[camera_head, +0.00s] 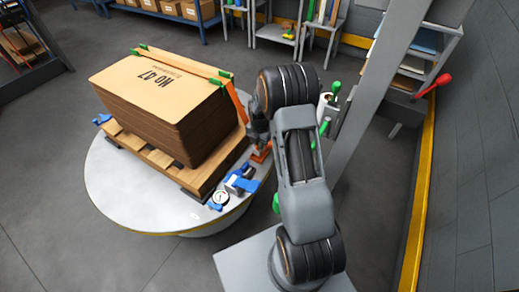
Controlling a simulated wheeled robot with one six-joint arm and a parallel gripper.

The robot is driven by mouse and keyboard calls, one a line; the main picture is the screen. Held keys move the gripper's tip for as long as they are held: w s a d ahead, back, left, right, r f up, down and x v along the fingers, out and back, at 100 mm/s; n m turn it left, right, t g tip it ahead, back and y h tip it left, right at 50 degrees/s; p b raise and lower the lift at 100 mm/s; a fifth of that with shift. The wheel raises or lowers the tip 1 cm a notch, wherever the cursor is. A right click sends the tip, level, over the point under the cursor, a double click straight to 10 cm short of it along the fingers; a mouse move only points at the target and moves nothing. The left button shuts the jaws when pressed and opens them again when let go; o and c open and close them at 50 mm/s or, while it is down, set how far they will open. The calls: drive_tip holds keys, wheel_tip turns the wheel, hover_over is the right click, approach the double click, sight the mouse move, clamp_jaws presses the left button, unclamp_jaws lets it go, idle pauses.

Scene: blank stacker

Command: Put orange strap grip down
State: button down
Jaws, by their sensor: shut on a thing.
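My arm reaches down from the right side of the round white turntable (110,195). My gripper (257,140) is at the table's right edge, beside the stack, and is partly hidden by my own arm. It is shut on the orange strap grip (262,153), of which only a small orange part shows below the fingers. I cannot tell whether the grip touches the table. An orange strap (237,103) runs over the stack of brown cardboard blanks (150,90) and down its right side, with green corner pieces at its edges.
The stack stands on a wooden pallet (152,153) on the turntable. A blue clamp (241,181) and a round gauge (220,198) lie at the front right rim. Another blue clamp (102,119) is at the left. A grey post (378,80) stands to the right. The front left of the turntable is bare.

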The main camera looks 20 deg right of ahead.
drive_tip(key=shift+f+b, duration=0.35)
drive_tip(key=shift+f, duration=1.2)
drive_tip(key=shift+f, duration=0.1)
drive_tip(key=c, duration=1.1)
unclamp_jaws()
wheel_tip(320, 180, up, 12)
drive_tip(key=p, duration=0.3)
drive_tip(key=s+a+r+m+t, duration=0.1)
drive_tip(key=s+a+r+m, duration=0.2)
drive_tip(key=s+r+m, duration=0.2)
drive_tip(key=s+a+r+m+t, duration=0.1)
drive_tip(key=s+a+r+m, duration=0.2)
drive_tip(key=s+r+m, duration=0.2)
drive_tip(key=s+a+r+m+t, duration=0.1)
drive_tip(key=s+a+r+m, duration=0.3)
drive_tip(key=s+m, duration=0.6)
drive_tip(key=shift+s+r+m, duration=0.15)
drive_tip(key=shift+r+m, duration=0.3)
drive_tip(key=shift+m, duration=0.75)
drive_tip(key=shift+s+r+m, duration=0.1)
drive_tip(key=shift+r+m, duration=0.3)
drive_tip(key=shift+m, duration=0.8)
